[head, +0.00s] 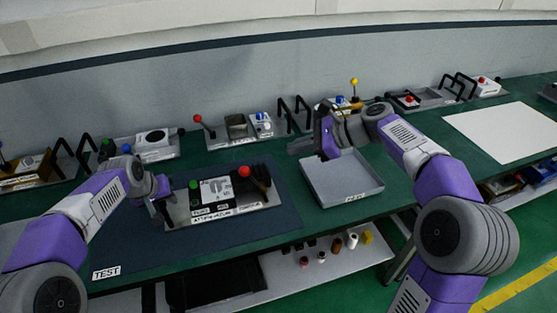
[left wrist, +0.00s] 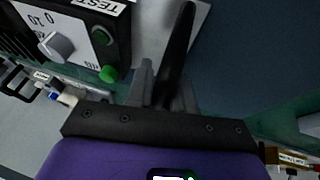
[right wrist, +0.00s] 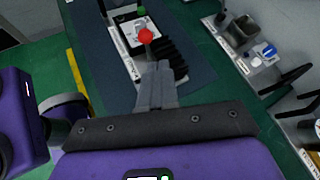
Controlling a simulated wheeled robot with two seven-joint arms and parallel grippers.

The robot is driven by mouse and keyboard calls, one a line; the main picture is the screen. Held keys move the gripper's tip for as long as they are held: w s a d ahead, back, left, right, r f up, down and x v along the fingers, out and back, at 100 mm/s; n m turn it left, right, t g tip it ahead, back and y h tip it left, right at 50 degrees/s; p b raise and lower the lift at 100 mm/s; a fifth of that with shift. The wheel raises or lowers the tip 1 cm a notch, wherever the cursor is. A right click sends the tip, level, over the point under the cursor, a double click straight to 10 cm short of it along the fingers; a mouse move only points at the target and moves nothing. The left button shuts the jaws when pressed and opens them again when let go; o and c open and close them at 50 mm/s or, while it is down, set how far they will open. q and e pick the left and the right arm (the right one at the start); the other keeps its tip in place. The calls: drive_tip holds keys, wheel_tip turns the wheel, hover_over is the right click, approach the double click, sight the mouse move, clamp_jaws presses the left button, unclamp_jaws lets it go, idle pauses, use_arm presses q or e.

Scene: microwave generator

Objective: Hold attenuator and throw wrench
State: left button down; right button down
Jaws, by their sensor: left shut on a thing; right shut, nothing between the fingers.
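The attenuator (head: 240,203) is a grey panel unit with a white dial, a green button and a red knob, lying on the dark mat. My left gripper (head: 162,207) is shut on the black handle (left wrist: 177,45) at its left end. The dial and green button also show in the left wrist view (left wrist: 60,45). I cannot make out a wrench.
The shallow grey tray (head: 342,180) to the right of the mat looks empty. Several units with black handles and coloured knobs line the wall. A white sheet (head: 503,131) lies further right. A lower shelf (head: 320,270) holds small items.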

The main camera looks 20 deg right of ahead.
use_arm(q)
drive_tip(key=shift+a, duration=0.1)
use_arm(e)
drive_tip(key=v, duration=0.2)
drive_tip(key=shift+s+d+r, duration=0.15)
drive_tip(key=shift+d, duration=0.05)
use_arm(q)
drive_tip(key=c, duration=0.9)
unclamp_jaws()
drive_tip(key=shift+r, duration=0.1)
